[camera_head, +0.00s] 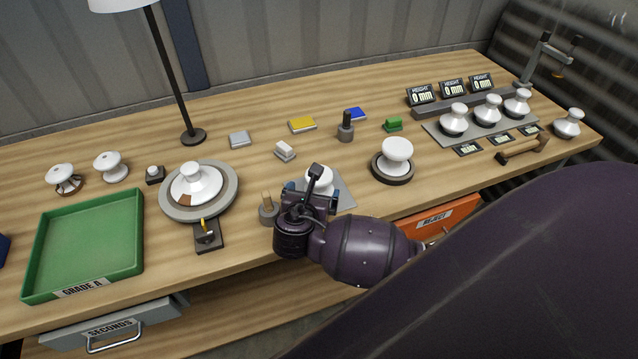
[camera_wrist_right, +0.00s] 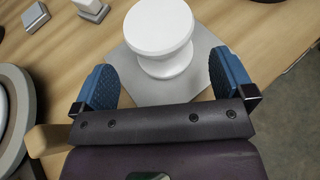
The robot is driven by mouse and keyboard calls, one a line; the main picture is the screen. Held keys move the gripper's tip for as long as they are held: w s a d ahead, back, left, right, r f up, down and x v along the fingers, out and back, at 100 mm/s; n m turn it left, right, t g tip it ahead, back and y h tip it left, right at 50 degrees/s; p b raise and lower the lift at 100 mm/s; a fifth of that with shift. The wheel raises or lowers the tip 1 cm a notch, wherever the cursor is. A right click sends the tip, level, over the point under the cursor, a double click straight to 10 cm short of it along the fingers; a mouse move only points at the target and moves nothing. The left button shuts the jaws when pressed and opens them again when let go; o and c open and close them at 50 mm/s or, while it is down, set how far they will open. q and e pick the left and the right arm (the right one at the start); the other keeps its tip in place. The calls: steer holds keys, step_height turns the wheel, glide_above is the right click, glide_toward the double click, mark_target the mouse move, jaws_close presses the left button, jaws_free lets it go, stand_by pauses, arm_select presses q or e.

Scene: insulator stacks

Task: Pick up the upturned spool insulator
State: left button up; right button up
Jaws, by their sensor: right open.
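A white spool insulator (camera_wrist_right: 158,28) with a broad flat top stands on a grey square mat (camera_wrist_right: 205,42) in the wrist view. In the head view the spool (camera_head: 319,176) is partly hidden behind my right gripper (camera_head: 311,192). The right gripper is open; its two blue finger pads (camera_wrist_right: 160,66) are spread on either side of the spool's near side, with gaps visible on both sides. The spool appears upright on the mat and is not gripped. My left gripper is not in view.
Another white insulator (camera_head: 396,154) stands on a dark round base to the right. A round turntable (camera_head: 227,191) with an insulator is on the left, beside a green tray (camera_head: 132,232). A wooden-topped peg (camera_head: 268,210) stands close left of my gripper.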

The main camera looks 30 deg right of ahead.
steer(key=shift+x, duration=2.75)
steer(key=shift+s, duration=0.15)
steer(key=c, duration=1.1)
